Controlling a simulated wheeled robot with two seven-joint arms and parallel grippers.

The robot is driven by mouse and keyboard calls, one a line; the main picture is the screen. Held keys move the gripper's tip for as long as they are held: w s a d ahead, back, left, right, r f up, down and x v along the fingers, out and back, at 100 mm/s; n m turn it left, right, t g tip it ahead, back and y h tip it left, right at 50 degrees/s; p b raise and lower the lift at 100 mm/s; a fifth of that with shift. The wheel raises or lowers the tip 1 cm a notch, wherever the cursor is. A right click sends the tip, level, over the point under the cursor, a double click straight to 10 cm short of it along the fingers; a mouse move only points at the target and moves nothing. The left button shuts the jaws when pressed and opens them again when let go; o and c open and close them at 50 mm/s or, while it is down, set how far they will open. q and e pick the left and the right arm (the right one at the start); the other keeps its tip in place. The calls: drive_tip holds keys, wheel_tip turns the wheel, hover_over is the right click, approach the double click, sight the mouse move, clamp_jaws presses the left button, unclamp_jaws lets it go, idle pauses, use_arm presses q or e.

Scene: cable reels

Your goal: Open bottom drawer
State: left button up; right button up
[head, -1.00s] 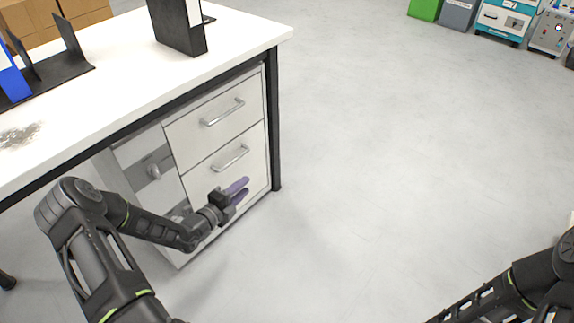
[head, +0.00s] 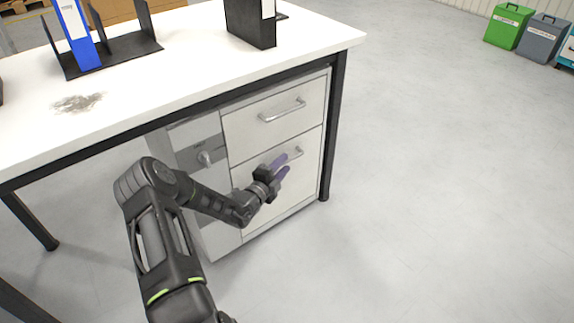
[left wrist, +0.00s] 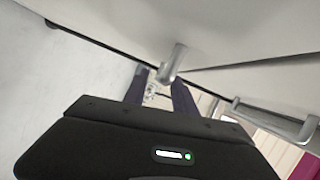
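The white drawer cabinet under the table has a bottom drawer (head: 262,210), shut, with a silver bar handle (head: 296,153) near its top edge. My left gripper (head: 281,165) is in front of that drawer, its purple fingertips beside the handle and partly covering it. In the left wrist view, the two fingers (left wrist: 160,86) are apart, and the handle (left wrist: 173,62) shows near and between their tips. I cannot tell whether they touch it. The top drawer (head: 275,118) is shut too; its handle also shows in the left wrist view (left wrist: 270,117). My right gripper is out of view.
The white tabletop (head: 190,90) overhangs the cabinet, and a black table leg (head: 333,140) stands at its right. A blue binder (head: 76,35) and a black binder (head: 250,25) stand on top. The floor (head: 440,190) to the right is clear.

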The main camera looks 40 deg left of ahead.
use_arm(q)
drive_tip(key=shift+w+a+f+b, duration=0.15)
drive_tip(key=shift+w+b, duration=0.2)
drive_tip(key=shift+w, duration=1)
clamp_jaws()
idle(0.4)
